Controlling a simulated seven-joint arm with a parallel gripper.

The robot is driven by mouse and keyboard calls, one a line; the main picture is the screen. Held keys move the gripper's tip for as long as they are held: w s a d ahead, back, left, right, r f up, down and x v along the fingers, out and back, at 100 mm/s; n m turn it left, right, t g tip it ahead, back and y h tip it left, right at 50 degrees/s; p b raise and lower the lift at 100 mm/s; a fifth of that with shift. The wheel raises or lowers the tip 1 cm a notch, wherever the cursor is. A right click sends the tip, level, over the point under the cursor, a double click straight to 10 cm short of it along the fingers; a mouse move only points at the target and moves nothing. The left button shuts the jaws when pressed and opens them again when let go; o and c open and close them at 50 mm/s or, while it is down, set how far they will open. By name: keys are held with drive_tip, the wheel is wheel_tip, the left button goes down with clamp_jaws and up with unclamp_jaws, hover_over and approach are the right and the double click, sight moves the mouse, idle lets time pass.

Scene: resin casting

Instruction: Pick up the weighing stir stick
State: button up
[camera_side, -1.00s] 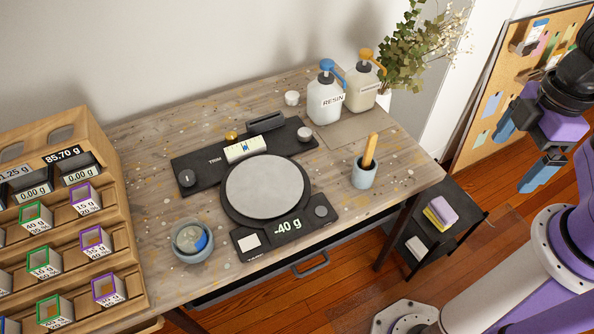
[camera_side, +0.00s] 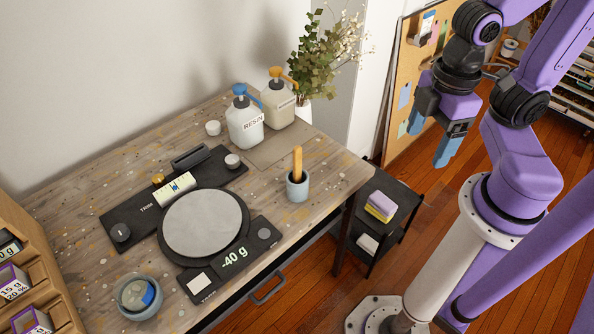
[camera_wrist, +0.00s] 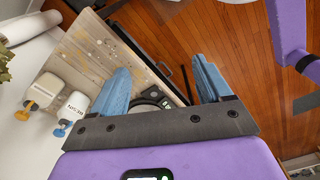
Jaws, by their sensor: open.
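The wooden stir stick (camera_side: 298,160) stands nearly upright in a small grey cup (camera_side: 298,189) near the right end of the workbench. Its lower part is hidden in the cup. My gripper (camera_side: 431,138) is open and empty, with blue fingers pointing down. It hangs to the right of the cup in the picture, beyond the bench's right edge, apart from the stick.
A black scale (camera_side: 247,225) reading -40 g lies left of the cup. A resin bottle (camera_side: 245,127) and a second pump bottle (camera_side: 279,105) stand behind, near a plant (camera_side: 315,65). A grey bowl (camera_side: 139,298) sits at the front left. A black side cart (camera_side: 400,195) stands right of the bench.

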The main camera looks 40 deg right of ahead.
drive_tip(key=c, duration=0.5)
drive_tip(key=shift+w, duration=0.1)
drive_tip(key=n+h, duration=0.2)
drive_tip(key=n, duration=0.3)
hover_over(298, 158)
drive_tip(key=a, duration=0.2)
drive_tip(key=f, duration=0.2)
drive_tip(key=d+f, duration=0.1)
drive_tip(key=f, duration=1)
drive_tip(key=d+f, duration=0.1)
drive_tip(key=f, duration=0.4)
drive_tip(key=shift+w+d+f, duration=0.3)
